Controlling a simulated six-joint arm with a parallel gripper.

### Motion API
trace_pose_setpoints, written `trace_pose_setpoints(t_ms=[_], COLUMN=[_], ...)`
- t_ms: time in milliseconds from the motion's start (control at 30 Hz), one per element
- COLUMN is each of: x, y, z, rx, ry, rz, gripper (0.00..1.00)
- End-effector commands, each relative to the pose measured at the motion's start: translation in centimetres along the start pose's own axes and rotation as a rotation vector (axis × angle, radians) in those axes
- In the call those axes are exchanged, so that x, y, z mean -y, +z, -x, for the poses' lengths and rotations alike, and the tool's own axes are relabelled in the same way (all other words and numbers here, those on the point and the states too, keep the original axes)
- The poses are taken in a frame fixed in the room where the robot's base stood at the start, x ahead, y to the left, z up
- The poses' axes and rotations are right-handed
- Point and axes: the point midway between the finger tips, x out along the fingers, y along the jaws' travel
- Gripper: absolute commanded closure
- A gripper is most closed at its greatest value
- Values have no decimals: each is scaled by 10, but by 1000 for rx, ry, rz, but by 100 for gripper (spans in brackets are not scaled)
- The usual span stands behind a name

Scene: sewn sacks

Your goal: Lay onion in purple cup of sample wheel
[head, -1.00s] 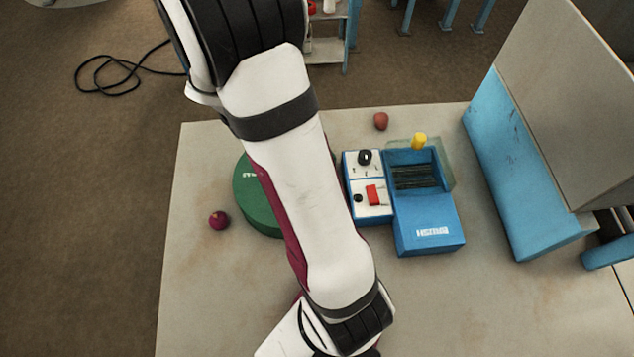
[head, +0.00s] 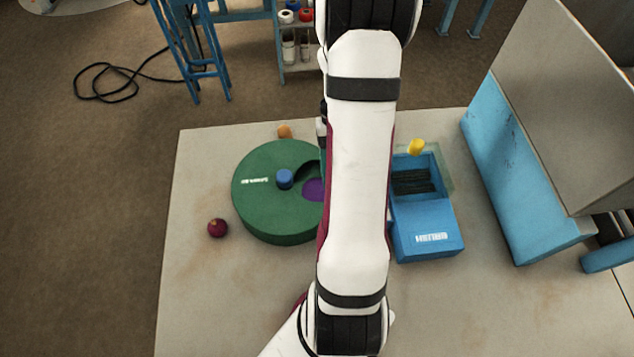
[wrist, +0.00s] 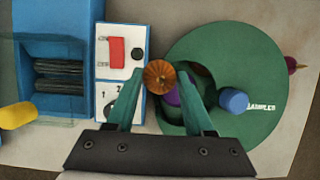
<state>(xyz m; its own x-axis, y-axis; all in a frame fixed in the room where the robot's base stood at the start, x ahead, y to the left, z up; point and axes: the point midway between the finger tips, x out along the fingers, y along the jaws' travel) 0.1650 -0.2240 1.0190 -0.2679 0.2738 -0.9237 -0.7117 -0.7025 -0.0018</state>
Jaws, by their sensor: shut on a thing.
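The sample wheel is a green disc (head: 262,215) with a blue knob (head: 285,179) and a dark opening where the purple cup (head: 314,189) shows, partly covered by my arm. In the wrist view the green wheel (wrist: 225,60) is on the right, and the purple cup (wrist: 172,97) shows partly behind the held thing. My gripper (wrist: 160,77) is shut on the onion (wrist: 158,76), an orange-brown ribbed bulb, near the wheel's opening. The height gap cannot be told. My arm hides the gripper and onion in the head view.
A blue machine (head: 425,227) with a yellow handle (head: 416,147) stands right of the wheel. Its white panel (wrist: 120,65) carries a red switch.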

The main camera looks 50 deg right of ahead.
Motion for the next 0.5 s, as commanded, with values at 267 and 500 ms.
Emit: trace_pose_setpoints(t_ms=[267,500], x=[42,42], y=[-36,-50], z=[-23,-55], rx=[1,-2], ry=[2,2], rz=[4,3], gripper=[100,100])
